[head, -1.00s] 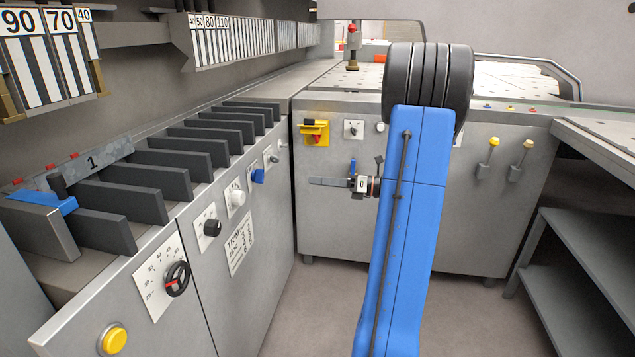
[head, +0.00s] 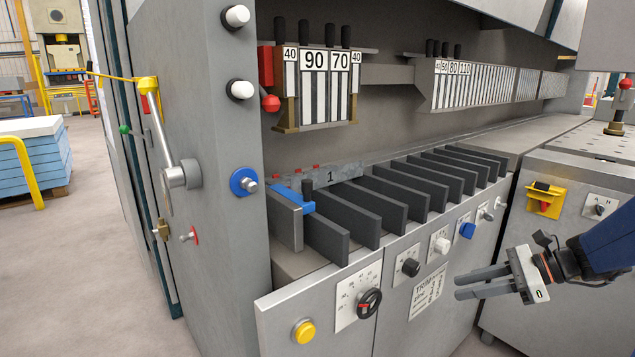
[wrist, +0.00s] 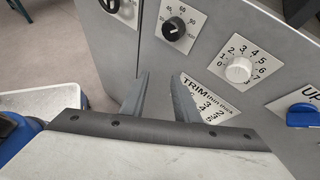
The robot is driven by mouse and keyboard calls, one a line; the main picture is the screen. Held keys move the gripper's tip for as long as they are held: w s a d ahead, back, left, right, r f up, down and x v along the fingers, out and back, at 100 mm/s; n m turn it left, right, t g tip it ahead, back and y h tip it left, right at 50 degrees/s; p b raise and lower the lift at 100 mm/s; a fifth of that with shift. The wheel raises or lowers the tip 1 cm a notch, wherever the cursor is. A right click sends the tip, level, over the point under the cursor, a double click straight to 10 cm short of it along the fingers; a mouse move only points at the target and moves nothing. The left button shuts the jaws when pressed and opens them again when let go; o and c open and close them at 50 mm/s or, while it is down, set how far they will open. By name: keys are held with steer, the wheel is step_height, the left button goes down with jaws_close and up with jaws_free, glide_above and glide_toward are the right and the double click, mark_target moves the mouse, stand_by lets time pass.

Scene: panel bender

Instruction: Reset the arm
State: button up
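My gripper (head: 462,287) is at the lower right of the head view, held in mid-air and pointing left. It is in front of the grey control panel (head: 390,325), near the TRIM plate (head: 428,290). In the wrist view my gripper (wrist: 162,80) has its two grey fingers clearly apart with nothing between them. The TRIM plate (wrist: 210,98) shows just behind and right of the fingers. The fingers look apart from the panel, though the exact gap is hard to judge. My blue arm comes in from the right edge of the head view.
Knobs stand out from the panel, among them a white one (wrist: 238,70) and a blue one (wrist: 302,115). A yellow switch (head: 545,200) is on the cabinet at right. A lever (head: 158,125) sticks out from the left post. Floor at far left is open, beyond which are stacked blue sheets (head: 35,160).

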steer(key=s+a+f+n+g+h, duration=0.2)
steer(key=s+a+n+g+h, duration=0.15)
steer(key=s+a+n, duration=0.5)
steer(key=s+d+n+t+h, duration=0.2)
steer(key=s+n+t+h, duration=0.1)
steer(key=s+n+h, duration=0.4)
steer(key=s+n, duration=0.3)
steer(key=n, duration=0.3)
steer(key=shift+s+d+r, duration=0.2)
steer(key=shift+d, duration=0.15)
stand_by(0.7)
